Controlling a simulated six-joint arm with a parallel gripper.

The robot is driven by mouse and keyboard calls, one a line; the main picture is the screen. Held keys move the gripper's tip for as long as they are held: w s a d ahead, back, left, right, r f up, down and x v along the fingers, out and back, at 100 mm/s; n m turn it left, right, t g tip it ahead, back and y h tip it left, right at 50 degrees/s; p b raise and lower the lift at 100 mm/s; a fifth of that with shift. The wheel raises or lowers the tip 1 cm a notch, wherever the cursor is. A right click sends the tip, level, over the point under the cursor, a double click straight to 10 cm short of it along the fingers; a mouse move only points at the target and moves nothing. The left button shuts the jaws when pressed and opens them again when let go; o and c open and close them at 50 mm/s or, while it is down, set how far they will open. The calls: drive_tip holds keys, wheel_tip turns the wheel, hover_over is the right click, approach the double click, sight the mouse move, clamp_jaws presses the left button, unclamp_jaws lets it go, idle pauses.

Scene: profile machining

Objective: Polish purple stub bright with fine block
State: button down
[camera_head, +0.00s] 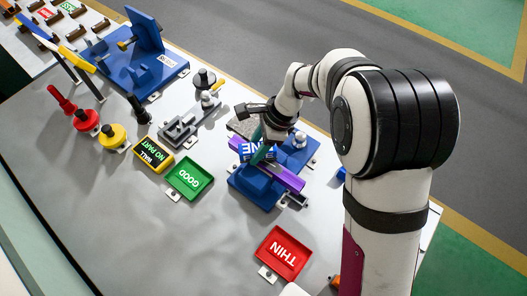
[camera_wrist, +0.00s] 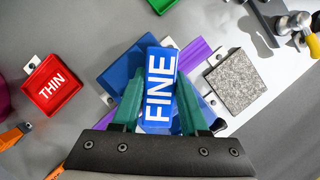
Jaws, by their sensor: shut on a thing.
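The purple stub (camera_head: 284,177) lies across a blue fixture (camera_head: 258,184) on the table, and its purple ends also show in the wrist view (camera_wrist: 198,52). The fine block (camera_wrist: 160,85) is blue with white FINE lettering. My gripper (camera_wrist: 160,108) has green fingers shut on the fine block, one on each side. In the head view my gripper (camera_head: 262,148) holds the block over the purple stub. The block hides the middle of the stub, so I cannot tell whether they touch.
A grey rough block (camera_wrist: 235,82) sits right of the fixture in the wrist view. A red THIN tray (camera_head: 284,253) and a green GOOD tray (camera_head: 189,178) stand nearby. A black and yellow NO PART WALL block (camera_head: 153,155) and a grey clamp (camera_head: 190,122) stand left of my arm.

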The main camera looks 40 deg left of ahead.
sight(256, 148)
drive_tip(key=shift+r, duration=3.9)
drive_tip(key=w+d+r+n+g+h, duration=0.1)
drive_tip(key=w+d+r+n, duration=0.2)
drive_tip(key=d, duration=0.5)
drive_tip(key=w+d+r+n+h, duration=0.1)
drive_tip(key=w+d+n, duration=0.1)
drive_tip(key=w+d, duration=0.4)
drive_tip(key=d+r+n, duration=0.2)
drive_tip(key=d+r, duration=0.1)
drive_tip(key=d, duration=0.7)
drive_tip(key=d+r+n+h, duration=0.1)
drive_tip(key=d+r, duration=0.3)
drive_tip(key=d, duration=0.6)
drive_tip(key=shift+w+d+r+n, duration=0.15)
drive_tip(key=shift+w+d+n, duration=0.2)
drive_tip(key=shift+n, duration=0.15)
